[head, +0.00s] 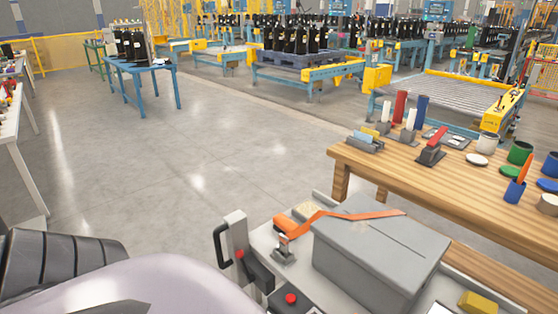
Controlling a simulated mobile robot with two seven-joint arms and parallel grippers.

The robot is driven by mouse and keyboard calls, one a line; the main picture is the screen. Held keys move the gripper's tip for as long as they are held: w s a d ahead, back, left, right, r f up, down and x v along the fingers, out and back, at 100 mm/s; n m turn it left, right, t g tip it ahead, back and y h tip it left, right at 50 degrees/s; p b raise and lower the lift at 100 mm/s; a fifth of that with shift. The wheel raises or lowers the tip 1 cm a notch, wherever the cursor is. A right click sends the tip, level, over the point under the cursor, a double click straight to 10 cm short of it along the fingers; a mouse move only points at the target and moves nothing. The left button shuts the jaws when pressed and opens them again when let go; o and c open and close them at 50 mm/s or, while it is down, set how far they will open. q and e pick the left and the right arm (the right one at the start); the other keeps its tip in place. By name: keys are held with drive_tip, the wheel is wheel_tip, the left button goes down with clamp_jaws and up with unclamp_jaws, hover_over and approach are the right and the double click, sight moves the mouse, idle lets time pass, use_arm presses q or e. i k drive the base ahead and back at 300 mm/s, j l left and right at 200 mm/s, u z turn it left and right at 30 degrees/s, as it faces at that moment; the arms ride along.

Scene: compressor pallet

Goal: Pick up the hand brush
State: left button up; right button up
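I cannot make out a hand brush for certain in the head view. Small items stand on the wooden table (400,176) at the right, and some are too small to identify. Among them is a dark item with a red top (432,147). A blue cup (514,191) there holds something orange (523,168). Neither of my grippers shows, so I cannot see what they hold. A pale rounded surface and a dark ribbed part at the lower left look like my own body.
A grey box (368,262) with an orange strap (335,216) stands on a light worktop in front, beside a red button (291,299). A yellow block (479,302) lies at the lower right. Open floor (190,150) lies ahead; a blue table (145,67) stands farther back.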

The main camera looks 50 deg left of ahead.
sight(281, 221)
drive_tip(key=j, duration=3.9)
drive_tip(key=k, duration=0.05)
